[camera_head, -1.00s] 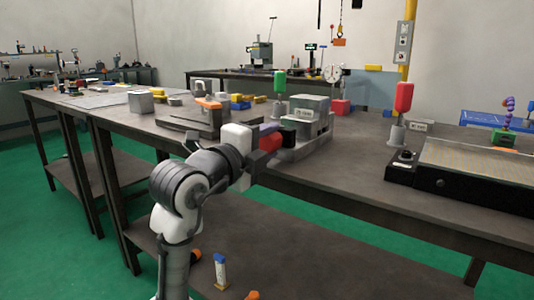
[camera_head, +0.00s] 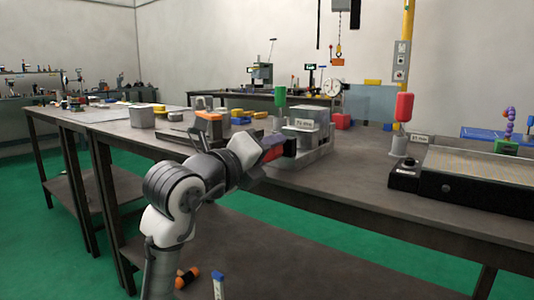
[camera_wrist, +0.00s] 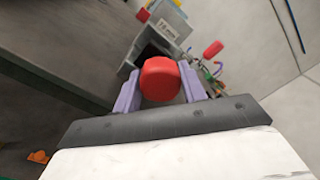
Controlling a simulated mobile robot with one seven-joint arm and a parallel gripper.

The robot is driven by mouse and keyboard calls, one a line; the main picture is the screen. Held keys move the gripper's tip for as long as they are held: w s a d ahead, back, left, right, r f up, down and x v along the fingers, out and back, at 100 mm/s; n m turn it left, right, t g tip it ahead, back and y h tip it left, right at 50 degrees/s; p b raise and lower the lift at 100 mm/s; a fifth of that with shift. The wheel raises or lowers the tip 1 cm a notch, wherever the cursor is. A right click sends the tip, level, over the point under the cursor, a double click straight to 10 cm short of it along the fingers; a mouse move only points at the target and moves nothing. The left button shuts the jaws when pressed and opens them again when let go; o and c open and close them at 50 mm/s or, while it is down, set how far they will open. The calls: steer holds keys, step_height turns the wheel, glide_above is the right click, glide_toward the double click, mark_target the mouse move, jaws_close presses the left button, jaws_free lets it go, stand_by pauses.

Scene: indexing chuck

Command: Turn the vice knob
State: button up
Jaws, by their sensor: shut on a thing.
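The vice (camera_head: 312,149) is a grey block-like body near the front edge of the workbench, with a labelled block on top. Its red knob (camera_wrist: 160,82) shows in the wrist view between the two pale purple fingers of my gripper (camera_wrist: 160,72). The fingers are closed in on the knob from both sides. In the head view my gripper (camera_head: 273,150) is at the vice's left front, tilted, and covers much of the knob. The vice also shows beyond the knob in the wrist view (camera_wrist: 160,36).
A green-topped post (camera_head: 281,100) stands behind the vice. A red-topped post (camera_head: 404,108) and a long dark plate fixture (camera_head: 475,180) are to the right. Bare workbench (camera_head: 352,175) lies between. An orange-topped block (camera_head: 210,123) stands to the left.

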stand_by(0.3)
steer(key=o, duration=1)
steer(key=p+v, duration=0.1)
steer(key=v, duration=1.2)
steer(key=shift+s+a, duration=0.25)
steer(key=shift+s, duration=0.05)
